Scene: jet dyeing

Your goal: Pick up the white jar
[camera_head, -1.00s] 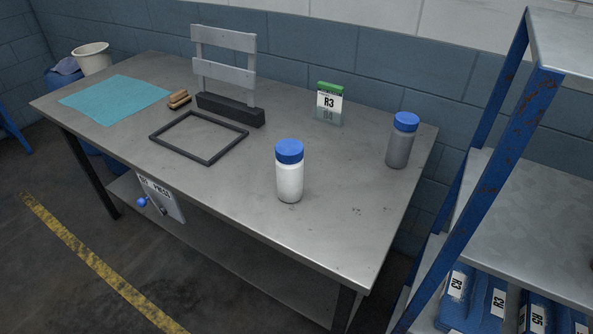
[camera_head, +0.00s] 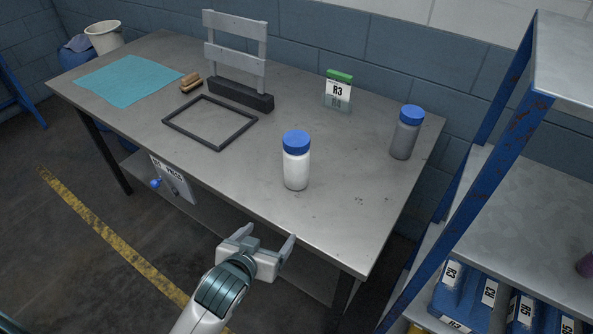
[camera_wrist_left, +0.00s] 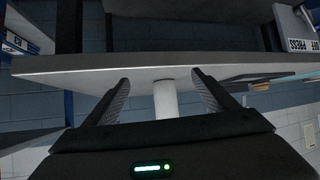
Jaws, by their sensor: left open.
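The white jar (camera_head: 296,168) with a blue lid stands upright on the metal table, near its front edge. My left gripper (camera_head: 268,238) is open and empty in front of the table edge, below and to the left of the jar and apart from it. In the left wrist view the white jar (camera_wrist_left: 165,98) shows beyond the table edge, between the two open fingers (camera_wrist_left: 160,92). The wrist picture looks upside down. My right gripper is not in view.
A grey jar with a blue lid (camera_head: 405,132) stands at the table's right end. A dark square frame (camera_head: 166,124), a grey rack (camera_head: 236,72) and an R3 card (camera_head: 338,92) are behind. A blue-post shelf (camera_head: 490,170) stands right. The tabletop (camera_head: 240,178) around the white jar is clear.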

